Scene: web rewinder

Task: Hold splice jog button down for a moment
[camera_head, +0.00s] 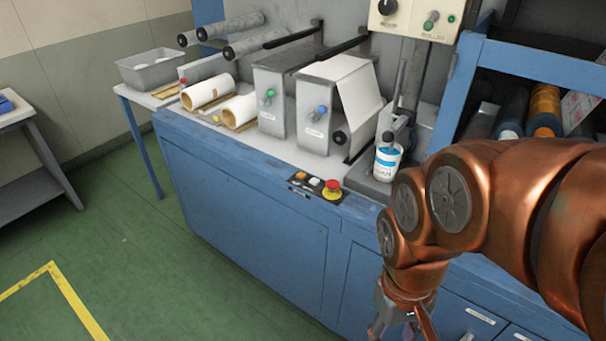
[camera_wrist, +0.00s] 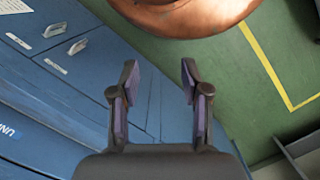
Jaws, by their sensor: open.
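A small black control panel (camera_head: 310,188) sits at the front edge of the blue cabinet top in the head view. It carries an orange button (camera_head: 300,175), a pale button (camera_head: 315,182) and a red mushroom button (camera_head: 332,186) on a yellow base. The labels are too small to read, so I cannot tell which is the splice jog button. My gripper (camera_head: 402,326) hangs low in front of the cabinet, below and right of the panel, partly cut off by the frame. In the wrist view my gripper (camera_wrist: 159,75) is open and empty, and no buttons show.
Grey boxes with a green knob (camera_head: 270,94) and a blue knob (camera_head: 322,110) stand behind the panel. A white can (camera_head: 387,162) stands right of it. A blue shelf frame (camera_head: 540,66) is at right. The green floor (camera_head: 130,255) at left is clear.

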